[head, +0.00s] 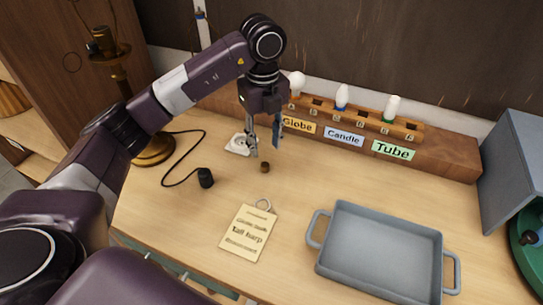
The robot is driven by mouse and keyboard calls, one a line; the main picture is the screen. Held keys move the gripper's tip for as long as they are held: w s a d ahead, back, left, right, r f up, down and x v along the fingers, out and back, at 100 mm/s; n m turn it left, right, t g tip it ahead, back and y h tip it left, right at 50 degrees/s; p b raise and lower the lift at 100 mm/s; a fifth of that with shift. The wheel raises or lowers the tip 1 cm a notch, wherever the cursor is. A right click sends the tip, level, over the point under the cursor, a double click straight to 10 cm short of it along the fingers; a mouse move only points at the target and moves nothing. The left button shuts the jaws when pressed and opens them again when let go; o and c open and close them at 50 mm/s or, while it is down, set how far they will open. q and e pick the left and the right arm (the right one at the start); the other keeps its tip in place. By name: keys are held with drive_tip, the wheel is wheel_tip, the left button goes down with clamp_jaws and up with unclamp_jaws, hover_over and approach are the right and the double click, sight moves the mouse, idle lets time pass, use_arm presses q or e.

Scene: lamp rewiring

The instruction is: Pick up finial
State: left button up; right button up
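A small dark brass piece, which looks like the finial (265,167), stands on the wooden table near the middle of the head view. My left gripper (265,148) points down just above and behind it in the picture. Its two fingers are apart, with nothing visible between them. The gripper looks close to the finial, but I cannot tell the exact height. My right gripper is not in view.
A brass lamp (120,75) with a black cord and plug (205,178) stands left. A white dish (238,145) lies beside the gripper. A bulb rack (355,118) stands behind. A paper tag (248,232) and grey tray (380,250) lie in front.

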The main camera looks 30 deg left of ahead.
sight(266, 166)
use_arm(q)
drive_tip(key=shift+s+f, duration=0.15)
drive_tip(key=shift+f, duration=0.4)
drive_tip(key=shift+s+f, duration=0.15)
drive_tip(key=shift+f, duration=0.2)
wheel_tip(266, 166, down, 5)
drive_tip(key=shift+d+r+p, duration=0.15)
drive_tip(key=shift+r+p, duration=0.05)
drive_tip(key=shift+p, duration=0.85)
drive_tip(key=shift+f, duration=0.25)
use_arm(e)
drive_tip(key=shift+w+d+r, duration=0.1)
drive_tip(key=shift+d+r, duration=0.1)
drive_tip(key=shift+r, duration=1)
use_arm(q)
drive_tip(key=shift+c, duration=0.6)
drive_tip(key=c, duration=0.8)
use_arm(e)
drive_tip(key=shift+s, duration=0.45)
